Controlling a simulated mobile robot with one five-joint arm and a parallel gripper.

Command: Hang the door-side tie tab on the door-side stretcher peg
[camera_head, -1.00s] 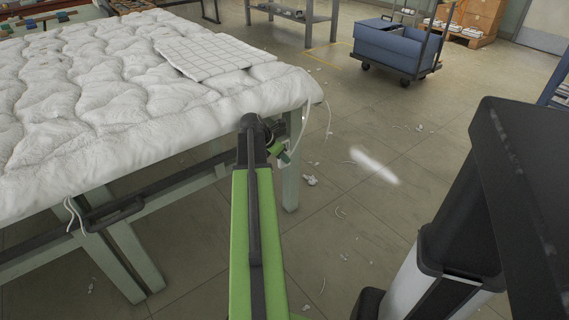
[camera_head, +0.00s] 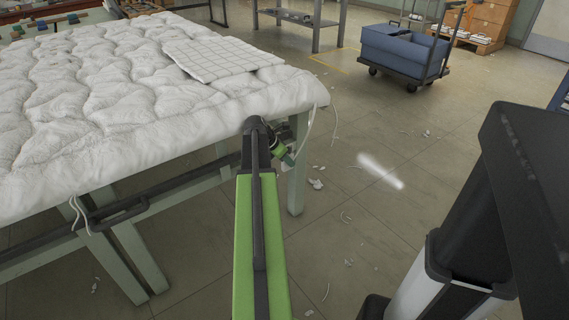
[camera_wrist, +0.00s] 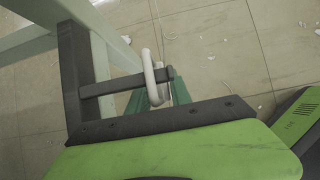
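My gripper (camera_head: 283,152) is at the near right corner of the duvet table, beside its leg. In the wrist view its green fingers (camera_wrist: 161,92) stand on either side of a white tie tab (camera_wrist: 149,68). The tab's loop is upright at the dark peg (camera_wrist: 105,87) and appears to go around it near its end. The peg sticks out sideways from a dark upright bracket (camera_wrist: 74,70). The lower tab is partly hidden between the fingers, and I cannot tell if they press on it. In the head view my arm hides most of this.
A white quilted duvet (camera_head: 110,95) covers the table, with a checked pad (camera_head: 222,62) on it. White cords (camera_head: 78,214) hang at a dark handle-like bar (camera_head: 122,216) on the left. A blue cart (camera_head: 405,52) stands at the back right. Lint scraps litter the open floor.

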